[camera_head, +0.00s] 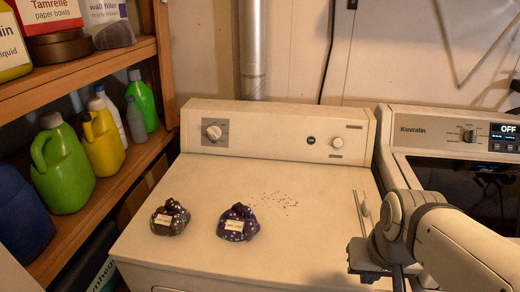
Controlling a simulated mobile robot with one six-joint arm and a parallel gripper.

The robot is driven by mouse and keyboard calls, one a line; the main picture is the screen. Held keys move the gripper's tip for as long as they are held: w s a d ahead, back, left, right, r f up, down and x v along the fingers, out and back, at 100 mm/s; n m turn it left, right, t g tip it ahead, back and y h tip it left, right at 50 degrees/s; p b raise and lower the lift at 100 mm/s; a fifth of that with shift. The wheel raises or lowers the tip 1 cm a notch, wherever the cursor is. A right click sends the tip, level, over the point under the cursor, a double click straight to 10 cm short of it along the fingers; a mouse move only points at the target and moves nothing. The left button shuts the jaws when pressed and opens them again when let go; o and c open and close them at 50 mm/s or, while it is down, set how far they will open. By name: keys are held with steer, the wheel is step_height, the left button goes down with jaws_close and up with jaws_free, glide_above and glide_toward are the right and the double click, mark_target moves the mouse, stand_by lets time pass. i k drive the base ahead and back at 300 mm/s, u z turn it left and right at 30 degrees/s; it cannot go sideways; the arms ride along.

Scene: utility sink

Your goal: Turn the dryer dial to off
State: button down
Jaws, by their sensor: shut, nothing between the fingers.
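The left white machine, likely the dryer (290,182), has a large round dial (213,132) on a grey plate at the left of its back panel. Its pointer setting is too small to read. A smaller round knob (337,142) sits at the panel's right. My gripper (361,203) is over the right part of this machine's top, in front of the panel, apart from both dial and knob. It looks shut and empty.
Two small dark bags (170,218) (238,222) and scattered dark specks (275,200) lie on the top. Another machine (430,125) at right has a knob (470,135) and a display (504,131) reading OFF. Shelves with bottles (62,165) stand at left.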

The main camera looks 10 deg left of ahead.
mark_target(213, 132)
steer(key=z, duration=0.05)
steer(key=k, duration=1.65)
steer(key=u, duration=0.7)
steer(key=i, duration=1.5)
steer(key=z, duration=0.55)
